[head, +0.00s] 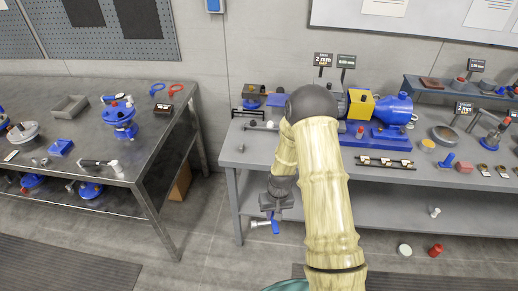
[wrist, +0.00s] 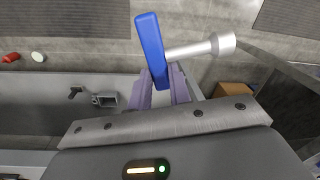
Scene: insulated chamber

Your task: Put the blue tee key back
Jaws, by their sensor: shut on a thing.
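The blue tee key (wrist: 151,45) has a flat blue handle and a silver shaft with a round socket end (wrist: 222,44). My gripper (wrist: 170,80) is shut on the blue handle, and the shaft points right in the wrist view. In the head view my gripper (head: 274,212) hangs low in front of the right bench, below its top. The key (head: 266,224) shows there just under the fingers, with its silver end to the left. My arm hides part of the bench behind it.
The right grey bench (head: 250,158) carries a blue machine (head: 392,110), a black rail rack (head: 385,162) and small parts. Its lower shelf (head: 390,210) is mostly bare. The left steel table (head: 75,130) holds blue valves and tools. A red part (head: 436,250) stands on the floor.

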